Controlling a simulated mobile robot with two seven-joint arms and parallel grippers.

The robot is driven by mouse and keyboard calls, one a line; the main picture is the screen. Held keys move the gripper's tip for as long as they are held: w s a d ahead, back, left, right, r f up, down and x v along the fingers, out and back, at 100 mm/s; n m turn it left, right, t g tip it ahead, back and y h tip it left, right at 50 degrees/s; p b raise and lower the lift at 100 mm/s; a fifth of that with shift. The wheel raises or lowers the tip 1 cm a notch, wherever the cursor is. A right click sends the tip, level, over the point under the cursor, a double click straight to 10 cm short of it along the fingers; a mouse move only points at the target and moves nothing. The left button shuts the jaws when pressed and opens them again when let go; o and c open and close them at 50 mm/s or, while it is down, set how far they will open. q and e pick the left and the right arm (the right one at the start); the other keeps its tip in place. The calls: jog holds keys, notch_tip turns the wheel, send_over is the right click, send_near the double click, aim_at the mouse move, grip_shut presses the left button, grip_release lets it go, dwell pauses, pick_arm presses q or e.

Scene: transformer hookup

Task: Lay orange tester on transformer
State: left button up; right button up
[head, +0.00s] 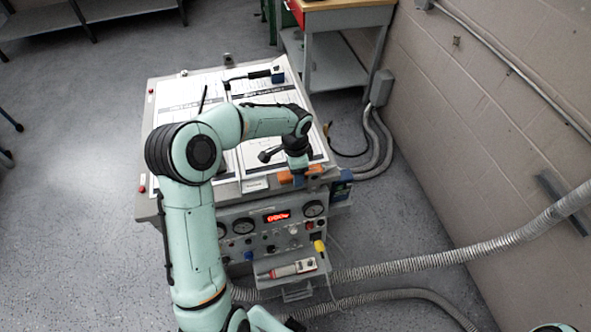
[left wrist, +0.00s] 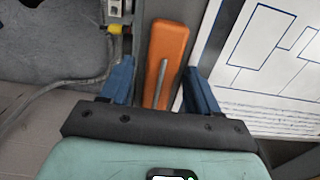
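The orange tester (head: 286,178) lies along the right front edge of the top of a grey cabinet (head: 146,208), beside the printed sheets. My left gripper (head: 298,182) is over it from above. In the left wrist view, my gripper's two blue fingers (left wrist: 160,85) are apart, one on each side of the orange tester (left wrist: 168,45), with gaps visible on both sides. A thin grey strip runs along the tester's face. I cannot tell which part here is the transformer; the cabinet has gauges and a red display on its front. My right gripper does not show.
A black-handled tool (head: 262,74) lies at the back of the cabinet top. A small front shelf (head: 286,284) holds a red and grey device (head: 292,270). A yellow plug (head: 319,246) is on the front. Flexible conduits (head: 440,262) run to the right, near a block wall (head: 490,110).

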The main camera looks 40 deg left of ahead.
pick_arm(q)
jog(key=shift+r, duration=0.35)
notch_tip(320, 180, up, 12)
jog(key=p, duration=0.1)
jog(key=shift+f, duration=0.2)
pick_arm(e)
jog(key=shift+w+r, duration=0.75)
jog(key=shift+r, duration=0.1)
